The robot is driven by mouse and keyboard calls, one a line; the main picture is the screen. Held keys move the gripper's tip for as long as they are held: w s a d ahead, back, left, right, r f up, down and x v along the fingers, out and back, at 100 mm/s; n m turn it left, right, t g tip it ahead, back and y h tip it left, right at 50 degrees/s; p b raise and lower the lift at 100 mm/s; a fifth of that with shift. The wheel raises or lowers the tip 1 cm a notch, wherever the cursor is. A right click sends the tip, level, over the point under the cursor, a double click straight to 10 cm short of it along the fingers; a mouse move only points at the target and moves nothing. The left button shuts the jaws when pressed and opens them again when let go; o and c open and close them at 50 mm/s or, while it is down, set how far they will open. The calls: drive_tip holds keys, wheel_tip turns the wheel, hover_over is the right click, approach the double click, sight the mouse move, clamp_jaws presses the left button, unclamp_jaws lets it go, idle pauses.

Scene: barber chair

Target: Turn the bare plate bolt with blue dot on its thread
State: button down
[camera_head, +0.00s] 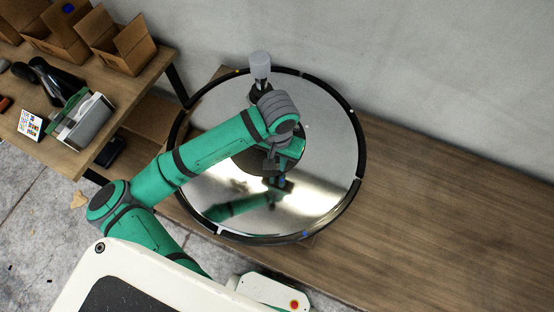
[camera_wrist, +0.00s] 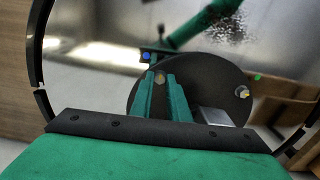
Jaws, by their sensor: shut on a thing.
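The wide shiny round plate (camera_head: 330,130) lies on the wooden bench, and a black disc (camera_wrist: 215,80) sits at its middle. In the wrist view, my gripper (camera_wrist: 161,76) has its two green fingers close together at the disc's left part, with a small yellowish bolt head (camera_wrist: 160,79) between the tips. A blue dot (camera_wrist: 146,56) shows just beyond the fingers. Another bolt (camera_wrist: 243,92) stands at the disc's right side, near a green dot (camera_wrist: 257,77). In the head view, my gripper (camera_head: 280,177) points down at the disc; its fingers and the bolt's thread are mostly hidden.
A grey-white cylinder (camera_head: 260,66) stands at the plate's far edge. The plate has a black rim with coloured marks. The bench (camera_head: 450,210) is clear to the right. Cardboard boxes (camera_head: 118,43) and a holder (camera_head: 82,121) stand on a table at left; a wall is behind.

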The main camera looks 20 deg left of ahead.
drive_tip(key=shift+w+m, duration=0.15)
drive_tip(key=shift+m, duration=0.75)
drive_tip(key=shift+a+m, duration=0.2)
drive_tip(key=shift+m, duration=0.7)
drive_tip(key=m, duration=0.3)
drive_tip(key=shift+s+d+m, duration=0.2)
drive_tip(key=shift+d+m, duration=0.05)
drive_tip(key=shift+m, duration=0.15)
drive_tip(key=shift+a, duration=0.1)
drive_tip(key=shift+w, duration=0.15)
drive_tip(key=shift+a, duration=0.15)
drive_tip(key=shift+d, duration=0.2)
